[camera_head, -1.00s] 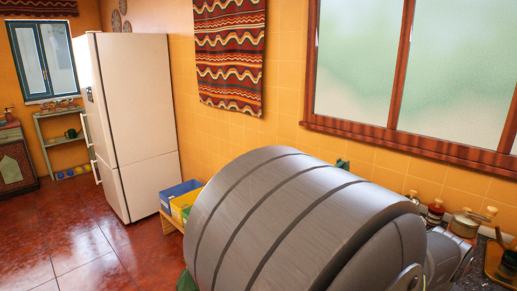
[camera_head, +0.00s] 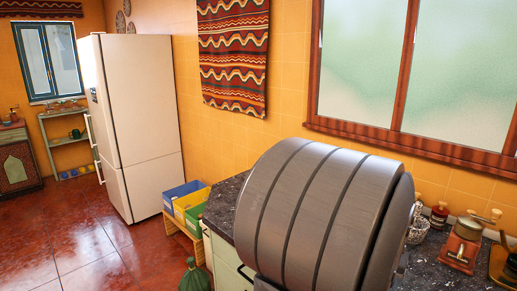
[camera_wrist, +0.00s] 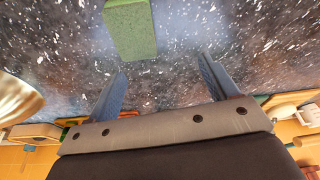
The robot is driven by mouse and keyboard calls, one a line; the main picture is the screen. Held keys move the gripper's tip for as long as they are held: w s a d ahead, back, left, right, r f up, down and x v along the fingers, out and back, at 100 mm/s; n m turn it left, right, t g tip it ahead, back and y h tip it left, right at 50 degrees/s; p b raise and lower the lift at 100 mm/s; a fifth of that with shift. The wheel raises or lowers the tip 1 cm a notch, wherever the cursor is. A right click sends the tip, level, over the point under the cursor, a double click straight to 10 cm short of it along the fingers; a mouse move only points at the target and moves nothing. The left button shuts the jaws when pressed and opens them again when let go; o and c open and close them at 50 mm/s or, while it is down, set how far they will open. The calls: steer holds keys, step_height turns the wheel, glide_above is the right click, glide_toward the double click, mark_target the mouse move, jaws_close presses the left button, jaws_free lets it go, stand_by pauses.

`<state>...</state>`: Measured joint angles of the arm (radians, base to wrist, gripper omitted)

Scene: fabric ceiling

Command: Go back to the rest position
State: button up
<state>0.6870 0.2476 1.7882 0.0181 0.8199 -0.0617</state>
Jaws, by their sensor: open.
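My gripper (camera_wrist: 164,85) shows in the wrist view with its two blue-grey fingers spread wide apart. Nothing is between the fingers. A green block (camera_wrist: 130,28) lies on the dark speckled countertop (camera_wrist: 185,65), beyond the fingertips and apart from them. In the head view a large grey rounded link of my arm fills the lower middle and hides part of the counter (camera_head: 226,205). My gripper does not show in the head view.
A coffee grinder (camera_head: 462,243), a wire basket (camera_head: 419,232) and small bottles (camera_head: 438,214) stand on the counter at right. Blue, yellow and green bins (camera_head: 186,203) sit on a low stand left of the counter. A white fridge (camera_head: 142,115) stands farther back. Red floor is open at left.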

steer(key=w+a+f+n, duration=0.1)
steer(key=w+a, duration=0.4)
steer(key=a, duration=0.1)
steer(key=w+a+f, duration=0.2)
steer(key=w+a, duration=0.3)
steer(key=a, duration=0.2)
steer(key=w+a+f+n, duration=0.1)
steer(key=w+a, duration=0.5)
steer(key=shift+a+f+n+t+y, duration=0.15)
steer(key=shift+a+n+t+y, duration=0.05)
steer(key=shift+n+t+y, duration=0.1)
steer(key=shift+w+a+f, duration=0.1)
steer(key=shift+w+a, duration=0.15)
steer(key=shift+a, duration=0.45)
